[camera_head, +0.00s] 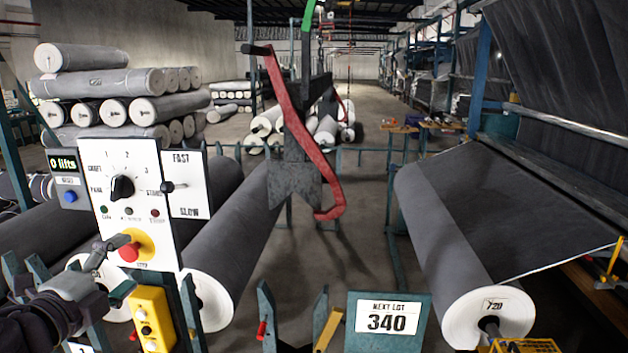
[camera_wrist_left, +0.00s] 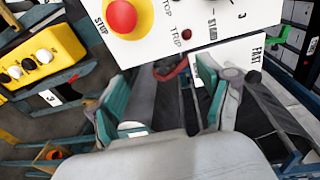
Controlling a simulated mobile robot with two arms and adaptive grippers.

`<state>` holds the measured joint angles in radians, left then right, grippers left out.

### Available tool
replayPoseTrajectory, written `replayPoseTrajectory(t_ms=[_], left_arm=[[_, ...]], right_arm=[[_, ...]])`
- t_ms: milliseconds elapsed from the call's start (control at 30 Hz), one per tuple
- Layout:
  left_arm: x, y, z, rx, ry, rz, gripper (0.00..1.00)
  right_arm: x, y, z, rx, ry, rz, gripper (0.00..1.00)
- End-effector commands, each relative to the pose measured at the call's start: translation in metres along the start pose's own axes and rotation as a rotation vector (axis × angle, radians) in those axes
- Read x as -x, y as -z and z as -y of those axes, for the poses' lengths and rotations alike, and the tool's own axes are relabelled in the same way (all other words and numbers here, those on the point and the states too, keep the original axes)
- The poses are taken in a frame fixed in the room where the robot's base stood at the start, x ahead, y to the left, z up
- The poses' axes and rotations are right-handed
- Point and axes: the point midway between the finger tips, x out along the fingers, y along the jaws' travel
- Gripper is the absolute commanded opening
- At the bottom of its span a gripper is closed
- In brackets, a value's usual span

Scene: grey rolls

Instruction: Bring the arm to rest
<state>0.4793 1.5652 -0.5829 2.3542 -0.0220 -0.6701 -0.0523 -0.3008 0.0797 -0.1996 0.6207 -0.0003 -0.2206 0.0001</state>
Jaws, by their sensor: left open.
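My left gripper (camera_head: 127,268) is at the lower left of the head view, in front of the white control panel (camera_head: 165,232). In the left wrist view its two teal-padded fingers (camera_wrist_left: 163,88) stand apart, with nothing held between them. The red stop button (camera_head: 129,252) on its yellow base is close by the fingertips in the head view. In the wrist view the button (camera_wrist_left: 122,15) is above and left of the fingers; I cannot tell whether they touch it. My right gripper is not in view.
A yellow button box (camera_head: 151,318) is just below the gripper. The panel has a black knob (camera_head: 122,187) and a FAST/SLOW lever (camera_head: 168,187). Large grey rolls (camera_head: 233,240) lie beside it. A "340" sign (camera_head: 388,321) stands front centre; open floor lies behind.

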Motion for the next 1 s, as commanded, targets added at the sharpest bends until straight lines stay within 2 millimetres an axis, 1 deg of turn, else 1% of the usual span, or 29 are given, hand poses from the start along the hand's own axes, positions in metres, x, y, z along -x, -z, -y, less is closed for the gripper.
replayPoseTrajectory(t_ms=[33, 67, 100, 167, 200, 267, 300, 367, 400, 467, 500, 600, 667, 700, 800, 967, 1000], left_arm=[[-0.005, 0.021, -0.032, 0.108, -0.042, -0.009, 0.79], [-0.007, 0.030, -0.048, 0.165, -0.064, -0.002, 0.79], [-0.007, 0.041, -0.069, 0.244, -0.097, 0.012, 0.79], [-0.004, 0.057, -0.100, 0.362, -0.151, 0.042, 0.79], [0.000, 0.066, -0.121, 0.442, -0.191, 0.070, 0.79], [0.010, 0.078, -0.153, 0.563, -0.257, 0.120, 0.79], [0.018, 0.086, -0.175, 0.642, -0.305, 0.162, 0.79], [0.034, 0.097, -0.207, 0.760, -0.381, 0.231, 0.79], [0.047, 0.104, -0.228, 0.833, -0.434, 0.284, 0.79], [0.067, 0.113, -0.255, 0.931, -0.510, 0.362, 0.79], [0.080, 0.118, -0.271, 0.987, -0.555, 0.411, 0.79], [0.111, 0.130, -0.304, 1.100, -0.659, 0.527, 0.79], [0.129, 0.137, -0.319, 1.157, -0.714, 0.590, 0.79], [0.141, 0.142, -0.329, 1.192, -0.750, 0.631, 0.79], [0.171, 0.153, -0.348, 1.269, -0.834, 0.731, 0.79], [0.218, 0.172, -0.373, 1.373, -0.960, 0.887, 0.79], [0.210, 0.171, -0.390, 1.361, -0.961, 0.886, 0.79]], right_arm=[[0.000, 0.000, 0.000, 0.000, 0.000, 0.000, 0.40], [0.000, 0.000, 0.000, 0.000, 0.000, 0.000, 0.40], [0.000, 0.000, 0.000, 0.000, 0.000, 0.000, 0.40], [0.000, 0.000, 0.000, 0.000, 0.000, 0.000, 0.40], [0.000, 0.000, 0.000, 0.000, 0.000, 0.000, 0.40], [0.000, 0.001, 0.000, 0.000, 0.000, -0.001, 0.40], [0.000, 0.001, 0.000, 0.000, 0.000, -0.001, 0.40], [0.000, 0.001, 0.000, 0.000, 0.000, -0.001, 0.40], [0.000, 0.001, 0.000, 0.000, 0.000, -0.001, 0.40], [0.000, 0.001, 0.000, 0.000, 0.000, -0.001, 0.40], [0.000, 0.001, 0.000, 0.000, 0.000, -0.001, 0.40], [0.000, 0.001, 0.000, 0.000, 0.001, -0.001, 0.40], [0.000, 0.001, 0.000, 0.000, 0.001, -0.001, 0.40], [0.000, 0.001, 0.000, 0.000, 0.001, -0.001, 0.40], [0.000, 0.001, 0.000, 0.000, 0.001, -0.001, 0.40], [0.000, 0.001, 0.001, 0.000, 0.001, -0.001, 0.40], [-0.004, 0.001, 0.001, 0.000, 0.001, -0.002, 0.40]])
